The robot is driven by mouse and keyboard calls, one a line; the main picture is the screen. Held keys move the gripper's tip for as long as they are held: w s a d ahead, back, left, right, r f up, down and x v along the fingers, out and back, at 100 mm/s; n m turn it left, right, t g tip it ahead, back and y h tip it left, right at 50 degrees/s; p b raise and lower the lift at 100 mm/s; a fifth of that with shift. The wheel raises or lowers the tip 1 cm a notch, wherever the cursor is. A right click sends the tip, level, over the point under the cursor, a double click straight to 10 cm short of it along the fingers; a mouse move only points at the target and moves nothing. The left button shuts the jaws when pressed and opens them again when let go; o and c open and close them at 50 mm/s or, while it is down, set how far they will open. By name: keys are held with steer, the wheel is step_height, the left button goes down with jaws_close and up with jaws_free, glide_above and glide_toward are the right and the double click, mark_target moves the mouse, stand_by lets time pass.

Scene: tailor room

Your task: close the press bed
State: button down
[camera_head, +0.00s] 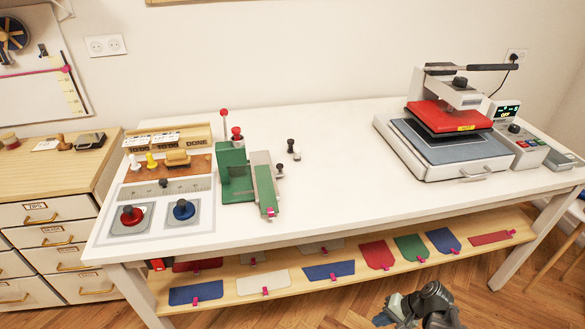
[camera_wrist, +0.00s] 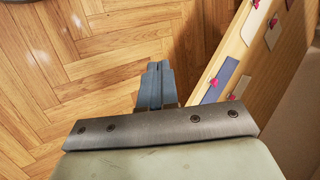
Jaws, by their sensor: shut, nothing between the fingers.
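The heat press (camera_head: 440,110) stands at the right end of the white table, with a red upper plate raised under its arm. Its press bed (camera_head: 455,150), a light frame with a dark blue-grey pad, sticks out toward the table's front edge from under the red plate. A grey handle (camera_head: 476,174) is on the bed's front. My gripper (camera_head: 384,318) is low in front of the table, at the bottom edge of the head view, well apart from the bed. In the wrist view its fingers (camera_wrist: 155,82) are together and empty, above the wood floor.
A shelf (camera_head: 222,291) under the tabletop holds several coloured pieces with pink clips. A green tool (camera_head: 236,172) stands mid-left on the table. A control box (camera_head: 524,146) sits right of the press. The table's middle is mostly clear.

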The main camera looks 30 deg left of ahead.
steer(key=w+a+r+n+y, duration=0.1)
steer(key=w+a+r+y, duration=0.1)
steer(key=a+r, duration=0.5)
steer(key=w+a+r+n+y, duration=0.1)
steer(key=a+r, duration=0.6)
steer(key=r, duration=0.8)
steer(key=w+a+r+n+y, duration=0.2)
steer(key=a+r, duration=0.6)
steer(key=r, duration=0.4)
steer(key=shift+w+g+y, duration=0.3)
steer(key=shift+w+y, duration=0.5)
steer(key=shift+y, duration=0.3)
steer(key=shift+m+g+y, duration=0.5)
steer(key=shift+g+y, duration=0.3)
steer(key=w+a, duration=0.2)
steer(key=w, duration=0.2)
steer(key=w+a, duration=0.2)
steer(key=w, duration=0.2)
steer(key=w+a, duration=0.2)
steer(key=w, duration=0.2)
steer(key=shift+w+a+f, duration=0.1)
steer(key=shift+a+f, duration=0.15)
steer(key=shift+a, duration=0.05)
glide_toward(269, 174)
steer(key=w+a, duration=0.1)
steer(key=a, duration=0.1)
steer(key=w+a, duration=0.1)
steer(key=a, duration=0.1)
steer(key=shift+w, duration=0.1)
